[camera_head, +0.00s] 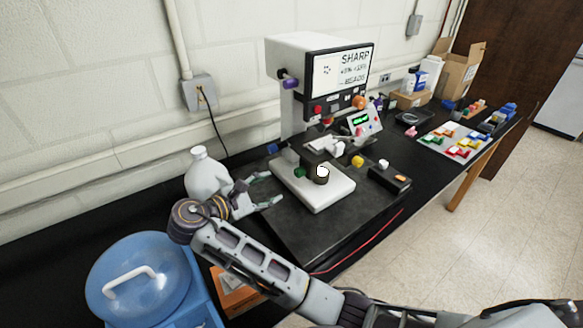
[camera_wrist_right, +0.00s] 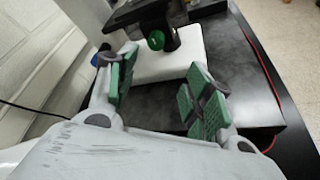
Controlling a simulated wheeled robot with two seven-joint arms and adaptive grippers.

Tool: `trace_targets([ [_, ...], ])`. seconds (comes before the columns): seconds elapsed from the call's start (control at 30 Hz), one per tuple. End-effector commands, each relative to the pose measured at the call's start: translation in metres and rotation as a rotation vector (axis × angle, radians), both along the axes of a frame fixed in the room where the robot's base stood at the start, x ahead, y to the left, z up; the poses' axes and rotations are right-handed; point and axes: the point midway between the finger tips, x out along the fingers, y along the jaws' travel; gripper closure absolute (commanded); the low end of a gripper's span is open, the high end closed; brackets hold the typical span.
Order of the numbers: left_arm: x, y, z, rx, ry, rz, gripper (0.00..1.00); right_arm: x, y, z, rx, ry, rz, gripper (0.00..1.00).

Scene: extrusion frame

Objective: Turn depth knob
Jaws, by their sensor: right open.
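A microscope-like machine with a white base (camera_head: 335,193) and a screen reading SHARP (camera_head: 341,72) stands on a black mat. It carries several coloured knobs; no label shows which is the depth knob. A green knob (camera_head: 299,172) sits low on its near left side, and it also shows in the right wrist view (camera_wrist_right: 156,40). A dark knob with a white face (camera_head: 322,172) is beside it. My right gripper (camera_head: 267,189) is open and empty, left of the base, its green-padded fingers (camera_wrist_right: 160,80) pointing toward the green knob, apart from it. My left gripper is out of view.
A white jug (camera_head: 207,174) stands close behind my right wrist, and a blue-lidded container (camera_head: 140,278) is at the front left. A small black box (camera_head: 390,178) lies right of the base. A red cable (camera_head: 358,248) runs along the mat's front edge.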

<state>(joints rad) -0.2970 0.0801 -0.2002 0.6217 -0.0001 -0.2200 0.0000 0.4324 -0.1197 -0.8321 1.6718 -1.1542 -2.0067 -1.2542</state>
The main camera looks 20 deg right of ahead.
Motion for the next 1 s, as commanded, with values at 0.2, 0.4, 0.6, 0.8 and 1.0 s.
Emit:
trace_targets([
  [0.2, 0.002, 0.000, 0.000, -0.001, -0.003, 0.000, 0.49, 0.000, 0.001, 0.002, -0.008, -0.001, 0.001, 0.49],
  [0.4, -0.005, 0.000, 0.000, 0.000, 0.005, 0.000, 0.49, 0.000, 0.001, 0.002, -0.008, -0.001, 0.001, 0.49],
  [0.6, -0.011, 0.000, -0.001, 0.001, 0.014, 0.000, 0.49, 0.000, 0.001, 0.002, -0.008, -0.001, 0.000, 0.49],
  [0.8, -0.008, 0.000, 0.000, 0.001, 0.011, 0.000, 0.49, 0.003, -0.004, 0.001, -0.008, -0.002, 0.001, 0.49],
  [1.0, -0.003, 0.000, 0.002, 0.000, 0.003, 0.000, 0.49, 0.010, -0.014, -0.003, -0.010, -0.002, 0.000, 0.49],
])
